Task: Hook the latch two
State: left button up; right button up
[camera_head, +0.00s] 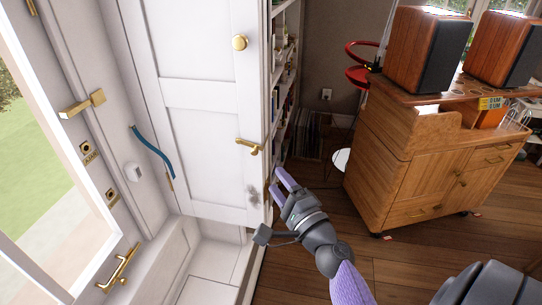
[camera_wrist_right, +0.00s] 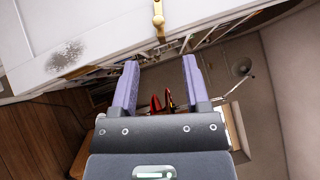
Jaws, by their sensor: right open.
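A brass latch (camera_head: 249,146) with a short lever sits at the free edge of the white cupboard door (camera_head: 200,120); it also shows in the right wrist view (camera_wrist_right: 158,20) at the top edge. A round brass knob (camera_head: 240,42) is higher on the same door. The frames do not show which fitting is latch two. My right gripper (camera_head: 277,181) is open and empty, below and slightly right of the brass latch and apart from it. In the right wrist view its two purple fingers (camera_wrist_right: 160,70) are spread, with the latch beyond them. My left gripper is not in view.
Bookcase shelves (camera_head: 285,75) stand right of the door edge. A wooden cabinet (camera_head: 410,170) with speakers (camera_head: 427,48) on top is at right. A window with brass handles (camera_head: 82,104) is at left. Open wooden floor (camera_head: 310,260) lies around my right arm.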

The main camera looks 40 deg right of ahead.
aim_at(255, 154)
jog(key=p+x, duration=0.1)
jog(key=x, duration=0.8)
jog(key=shift+w+f, duration=0.1)
jog(key=shift+w, duration=0.2)
jog(key=shift+a, duration=0.1)
grip_shut()
